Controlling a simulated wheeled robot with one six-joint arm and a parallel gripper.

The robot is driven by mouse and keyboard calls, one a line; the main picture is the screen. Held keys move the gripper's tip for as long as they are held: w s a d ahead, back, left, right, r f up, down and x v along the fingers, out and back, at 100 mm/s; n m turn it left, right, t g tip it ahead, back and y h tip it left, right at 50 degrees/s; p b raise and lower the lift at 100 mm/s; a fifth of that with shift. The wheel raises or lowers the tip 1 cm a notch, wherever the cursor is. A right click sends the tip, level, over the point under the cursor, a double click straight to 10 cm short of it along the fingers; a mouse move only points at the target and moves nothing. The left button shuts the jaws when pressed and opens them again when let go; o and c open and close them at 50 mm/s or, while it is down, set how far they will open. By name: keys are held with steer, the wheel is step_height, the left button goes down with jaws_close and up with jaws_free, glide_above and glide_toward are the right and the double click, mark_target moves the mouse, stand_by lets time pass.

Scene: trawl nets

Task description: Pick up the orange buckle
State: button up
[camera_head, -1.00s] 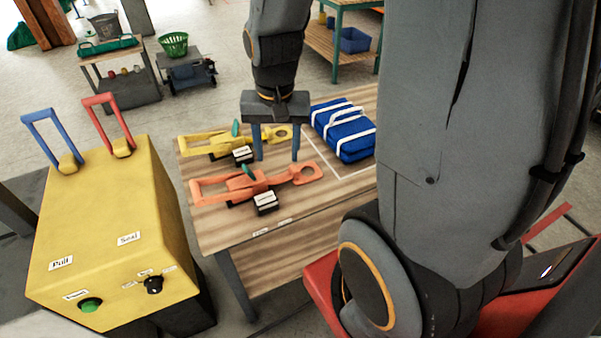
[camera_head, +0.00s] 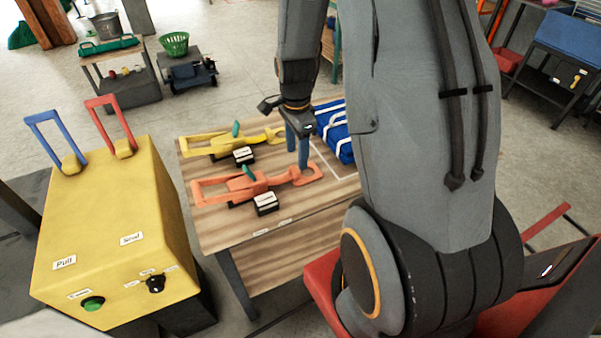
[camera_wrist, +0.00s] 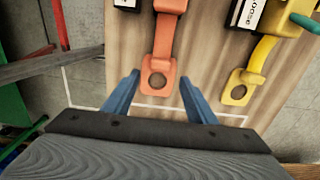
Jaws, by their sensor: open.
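The orange buckle (camera_head: 243,184) lies on the wooden table (camera_head: 260,258) in the head view, with a ring-shaped end at its right and a teal lever on its middle. In the wrist view its ring end (camera_wrist: 158,82) lies ahead of the fingers, roughly between them. My gripper (camera_head: 300,158) points down above the table by the ring end. A small label block stands beside the buckle.
A similar yellow buckle (camera_head: 222,144) lies behind the orange one; it shows at the right in the wrist view (camera_wrist: 246,85). A blue bag with white straps (camera_head: 337,130) lies at the table's right. A yellow machine (camera_head: 112,225) with two handles stands left.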

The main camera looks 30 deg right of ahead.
steer(key=shift+a+f+p, duration=0.15)
steer(key=shift+f+p, duration=0.3)
steer(key=shift+f, duration=0.75)
steer(key=shift+a+f+p, duration=0.1)
steer(key=shift+f+p, duration=0.35)
steer(key=shift+f, duration=0.7)
steer(key=shift+c, duration=0.3)
steer(key=c, duration=1.2)
steer(key=shift+r, duration=0.1)
